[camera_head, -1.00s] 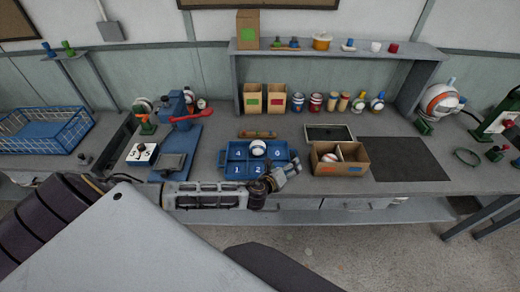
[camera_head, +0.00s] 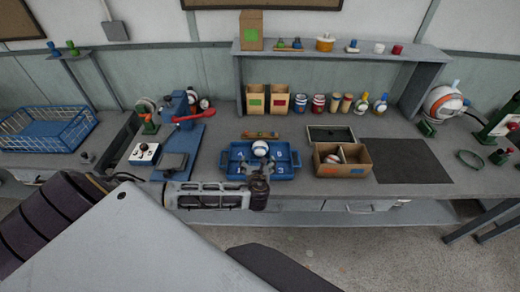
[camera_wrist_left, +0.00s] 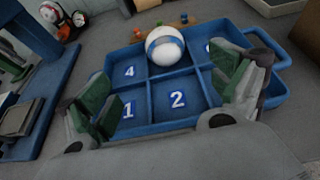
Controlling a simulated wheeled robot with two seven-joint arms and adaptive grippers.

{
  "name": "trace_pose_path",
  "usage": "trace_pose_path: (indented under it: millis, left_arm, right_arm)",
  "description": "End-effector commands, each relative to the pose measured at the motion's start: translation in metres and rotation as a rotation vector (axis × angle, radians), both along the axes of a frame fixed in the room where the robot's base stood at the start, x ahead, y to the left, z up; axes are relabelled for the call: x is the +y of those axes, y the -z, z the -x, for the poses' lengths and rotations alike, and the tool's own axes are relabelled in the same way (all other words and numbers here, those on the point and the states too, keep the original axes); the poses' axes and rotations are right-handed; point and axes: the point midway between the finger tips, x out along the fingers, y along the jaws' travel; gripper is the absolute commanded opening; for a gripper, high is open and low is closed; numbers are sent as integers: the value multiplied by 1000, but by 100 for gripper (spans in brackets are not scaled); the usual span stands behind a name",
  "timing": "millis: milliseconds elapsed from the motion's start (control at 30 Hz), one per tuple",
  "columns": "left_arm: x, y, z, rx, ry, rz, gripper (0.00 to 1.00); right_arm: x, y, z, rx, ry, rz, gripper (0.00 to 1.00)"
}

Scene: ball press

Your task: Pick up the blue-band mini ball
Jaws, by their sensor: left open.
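The white mini ball with a blue band (camera_wrist_left: 165,46) sits in the back middle compartment of the blue numbered tray (camera_wrist_left: 178,124). In the head view the ball (camera_head: 260,148) shows white at the back of the tray (camera_head: 227,160). My left gripper (camera_wrist_left: 168,98) is open, its green-padded fingers spread to either side over the front of the tray. The ball lies beyond the fingertips, between their directions, with nothing gripped. In the head view my left gripper (camera_head: 258,176) is at the tray's front edge, its fingers mostly hidden. My right gripper is not in view.
A cardboard box (camera_head: 343,168) with a ball stands right of the tray. A blue press with a red handle (camera_head: 180,115) stands to the left. A small wooden rack (camera_head: 260,135) lies behind the tray. A dark mat (camera_head: 405,160) is bare at the right.

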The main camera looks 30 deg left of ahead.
Motion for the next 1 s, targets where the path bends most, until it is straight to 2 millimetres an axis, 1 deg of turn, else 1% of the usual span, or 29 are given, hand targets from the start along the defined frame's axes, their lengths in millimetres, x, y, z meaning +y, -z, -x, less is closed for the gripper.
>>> trace_pose_path:
  millis: [300, 467, 667, 1000]
  left_arm:
    - [0, 0, 0, 1, 2, -2, 93]
    - [2, 2, -4, 1, 2, -2, 93]
    - [10, 8, -17, 1, 1, -2, 93]
    - [27, 20, -44, 0, 2, -2, 93]
  right_arm:
    - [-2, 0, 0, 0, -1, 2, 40]
    - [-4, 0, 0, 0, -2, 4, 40]
    - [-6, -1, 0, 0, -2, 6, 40]
    - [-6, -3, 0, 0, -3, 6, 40]
